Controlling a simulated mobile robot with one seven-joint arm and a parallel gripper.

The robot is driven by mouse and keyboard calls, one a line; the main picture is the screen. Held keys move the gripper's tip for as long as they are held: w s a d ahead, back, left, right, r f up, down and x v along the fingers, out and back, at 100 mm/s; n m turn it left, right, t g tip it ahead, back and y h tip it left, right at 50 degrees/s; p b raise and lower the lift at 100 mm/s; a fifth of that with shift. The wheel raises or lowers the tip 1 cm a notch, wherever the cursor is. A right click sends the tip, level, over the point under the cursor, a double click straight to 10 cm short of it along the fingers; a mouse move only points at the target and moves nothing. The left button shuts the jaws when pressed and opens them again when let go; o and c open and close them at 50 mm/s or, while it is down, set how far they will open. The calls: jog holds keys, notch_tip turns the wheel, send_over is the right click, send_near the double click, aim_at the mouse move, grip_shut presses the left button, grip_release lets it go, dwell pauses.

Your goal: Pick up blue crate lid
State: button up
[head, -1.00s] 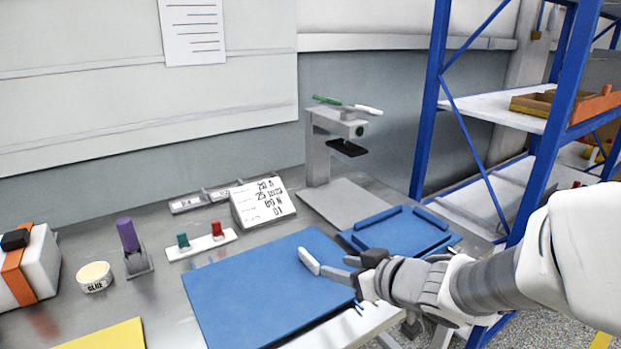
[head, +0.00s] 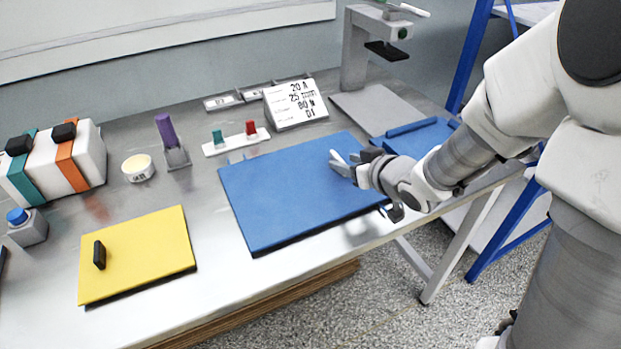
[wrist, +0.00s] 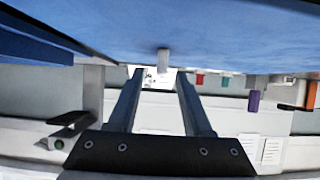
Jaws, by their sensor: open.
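A large flat blue panel, which I take as the blue crate lid (head: 280,195), lies on the metal bench in the head view. Its front edge lies along the bench's front. My gripper (head: 344,157) is at the lid's right part, fingers pointing left and back. The fingers are open and look empty. In the wrist view the lid (wrist: 215,25) fills the top of the picture. A small pale upright tab (wrist: 163,60) shows at its edge, between and beyond my fingertips (wrist: 160,75). I cannot tell whether the fingers touch the lid.
A second blue piece with raised bars (head: 425,135) lies right of the lid, partly behind my arm. A yellow panel with a black handle (head: 140,255) lies left. Behind stand a red-and-green switch strip (head: 237,142), a sign (head: 296,104) and a grey stand (head: 355,50).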

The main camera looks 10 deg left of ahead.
aim_at(341, 161)
jog(key=b+x, duration=0.1)
jog(key=x, duration=0.2)
jog(key=shift+w+a+f, duration=0.2)
jog(key=shift+a, duration=0.05)
grip_shut()
dwell(1.2)
